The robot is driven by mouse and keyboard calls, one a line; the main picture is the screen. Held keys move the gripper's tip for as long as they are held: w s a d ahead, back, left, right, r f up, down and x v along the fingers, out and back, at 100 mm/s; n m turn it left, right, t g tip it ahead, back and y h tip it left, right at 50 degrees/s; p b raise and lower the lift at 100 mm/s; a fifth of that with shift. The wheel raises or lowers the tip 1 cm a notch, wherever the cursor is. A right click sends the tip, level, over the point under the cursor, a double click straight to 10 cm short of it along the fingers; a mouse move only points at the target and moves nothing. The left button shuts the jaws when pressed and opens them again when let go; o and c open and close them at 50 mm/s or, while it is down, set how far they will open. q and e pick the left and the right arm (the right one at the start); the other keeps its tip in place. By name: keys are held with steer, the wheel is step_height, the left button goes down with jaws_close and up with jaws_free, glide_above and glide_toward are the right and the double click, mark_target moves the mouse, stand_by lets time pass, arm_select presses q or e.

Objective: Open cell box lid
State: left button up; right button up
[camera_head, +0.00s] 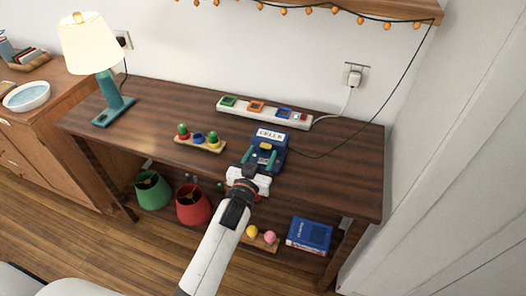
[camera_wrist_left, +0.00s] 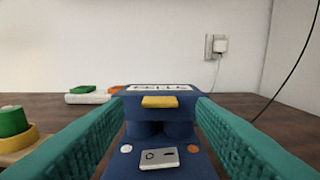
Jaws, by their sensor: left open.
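The blue cell box (camera_head: 284,140) stands on the dark wooden table, with a white CELLS label on its lid (camera_head: 271,134). A yellow tab (camera_wrist_left: 160,101) sits at the lid's front edge, with dark blue rounded shapes under it and a grey plate (camera_wrist_left: 158,157) nearer me. I cannot tell whether the lid is slightly raised. My left gripper (camera_head: 258,157) is open and empty at the front of the box. In the left wrist view, its teal fingers (camera_wrist_left: 160,130) lie left and right of the tab, apart from it. My right gripper is not in view.
A white power strip (camera_head: 265,112) lies behind the box, and a cable runs right. A wooden tray of coloured pieces (camera_head: 200,143) is left of it. A lamp (camera_head: 95,60) stands far left.

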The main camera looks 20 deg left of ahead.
arm_select(q)
steer(key=shift+w, duration=0.9)
steer(key=shift+c, duration=0.3)
